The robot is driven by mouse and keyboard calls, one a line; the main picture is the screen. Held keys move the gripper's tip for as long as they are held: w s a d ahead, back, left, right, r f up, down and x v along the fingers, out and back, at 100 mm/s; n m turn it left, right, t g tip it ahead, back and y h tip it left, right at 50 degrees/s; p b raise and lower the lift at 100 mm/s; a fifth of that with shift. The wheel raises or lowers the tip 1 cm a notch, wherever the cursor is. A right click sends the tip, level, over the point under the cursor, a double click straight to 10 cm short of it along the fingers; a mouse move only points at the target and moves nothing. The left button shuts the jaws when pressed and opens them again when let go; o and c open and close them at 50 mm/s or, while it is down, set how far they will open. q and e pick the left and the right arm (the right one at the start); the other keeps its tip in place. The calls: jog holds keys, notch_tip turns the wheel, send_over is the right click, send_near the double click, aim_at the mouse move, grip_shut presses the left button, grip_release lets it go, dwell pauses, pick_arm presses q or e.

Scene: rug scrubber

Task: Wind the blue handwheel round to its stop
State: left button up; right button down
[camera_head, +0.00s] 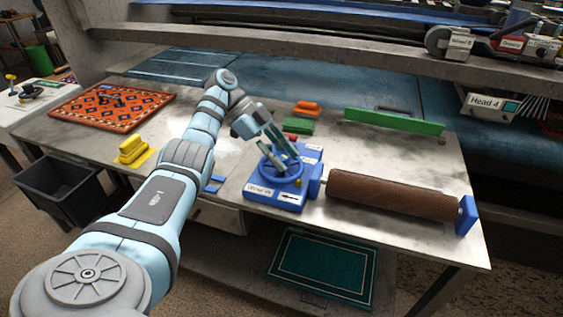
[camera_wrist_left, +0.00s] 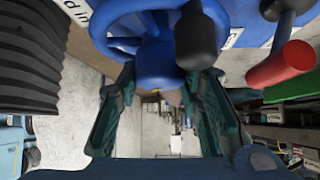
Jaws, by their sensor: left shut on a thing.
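The blue handwheel (camera_head: 283,184) lies on top of a blue housing (camera_head: 288,203) at the middle of the bench. My left gripper (camera_head: 278,160) comes down on it from behind and is shut on the wheel. In the left wrist view, the teal fingers (camera_wrist_left: 158,95) stand on either side of the wheel's blue middle (camera_wrist_left: 153,62). A dark knob (camera_wrist_left: 196,42) stands out from the wheel close to the right finger. The exact grip contact is partly hidden. My right gripper is not in view.
A brown roller (camera_head: 393,195) extends right from the housing to a blue end block (camera_head: 467,215). A red handle (camera_wrist_left: 280,64) is close to the gripper. Green (camera_head: 298,126) and orange (camera_head: 307,107) pieces lie behind. A yellow piece (camera_head: 133,150) and patterned rug (camera_head: 110,106) lie left.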

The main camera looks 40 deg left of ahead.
pick_arm(q)
jog(key=shift+f, duration=0.1)
dwell(0.4)
jog(key=o, duration=0.9)
jog(key=shift+c, duration=0.2)
